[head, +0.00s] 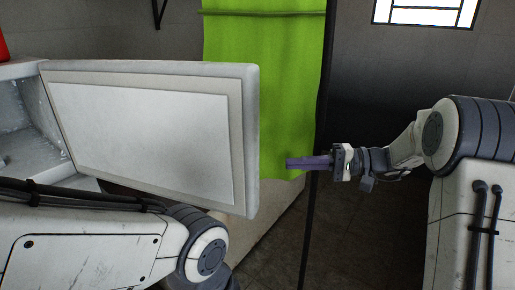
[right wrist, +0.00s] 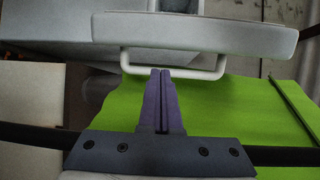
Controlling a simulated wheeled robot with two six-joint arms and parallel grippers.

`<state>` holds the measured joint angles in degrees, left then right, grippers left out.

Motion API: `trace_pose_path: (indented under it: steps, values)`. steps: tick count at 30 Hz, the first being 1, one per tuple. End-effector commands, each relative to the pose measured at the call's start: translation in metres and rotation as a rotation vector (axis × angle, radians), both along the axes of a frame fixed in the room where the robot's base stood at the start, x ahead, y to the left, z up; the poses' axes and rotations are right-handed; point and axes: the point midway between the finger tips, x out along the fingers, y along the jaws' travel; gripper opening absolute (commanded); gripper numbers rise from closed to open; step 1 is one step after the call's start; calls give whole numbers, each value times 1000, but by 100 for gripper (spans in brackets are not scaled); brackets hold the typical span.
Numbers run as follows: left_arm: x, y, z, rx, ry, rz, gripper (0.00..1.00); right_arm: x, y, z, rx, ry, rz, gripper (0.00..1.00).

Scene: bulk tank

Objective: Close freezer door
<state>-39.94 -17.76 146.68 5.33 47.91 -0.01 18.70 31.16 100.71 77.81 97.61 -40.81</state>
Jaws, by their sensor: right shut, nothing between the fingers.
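The freezer door (head: 140,130) stands open in the head view, its pale inner panel facing me, hinged at the left beside the frosty freezer interior (head: 22,125). In the right wrist view the door (right wrist: 195,35) crosses the top, with a white U-shaped handle (right wrist: 207,74) on its near side. My right gripper (head: 290,163) is shut and empty, to the right of the door's free edge. In the right wrist view its purple fingers (right wrist: 161,73) point at the handle's bar and overlap it in the picture; I cannot tell if they touch. My left gripper is out of view.
A green curtain (head: 260,100) hangs behind the door's free edge, with a dark thin pole (head: 310,215) at its right. A red object (head: 3,46) sits on top of the freezer at far left. Dark tiled floor (head: 345,235) lies open below my right gripper.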

Motion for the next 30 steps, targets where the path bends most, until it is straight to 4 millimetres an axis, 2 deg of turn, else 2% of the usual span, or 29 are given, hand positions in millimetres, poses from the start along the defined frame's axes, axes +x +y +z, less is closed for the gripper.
trace_pose_path:
  steps: [2,5,15,19,24,30]
  values:
    - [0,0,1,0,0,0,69,6,-4,10,49,-36,-6,0]
    - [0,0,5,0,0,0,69,8,3,16,69,-49,-5,0]
    - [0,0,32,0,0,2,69,12,65,18,66,-46,0,0]
    - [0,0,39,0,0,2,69,14,83,16,65,-45,-1,0]
    - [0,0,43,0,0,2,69,16,95,15,65,-47,-3,0]
    - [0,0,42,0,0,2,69,16,96,13,64,-47,-5,0]
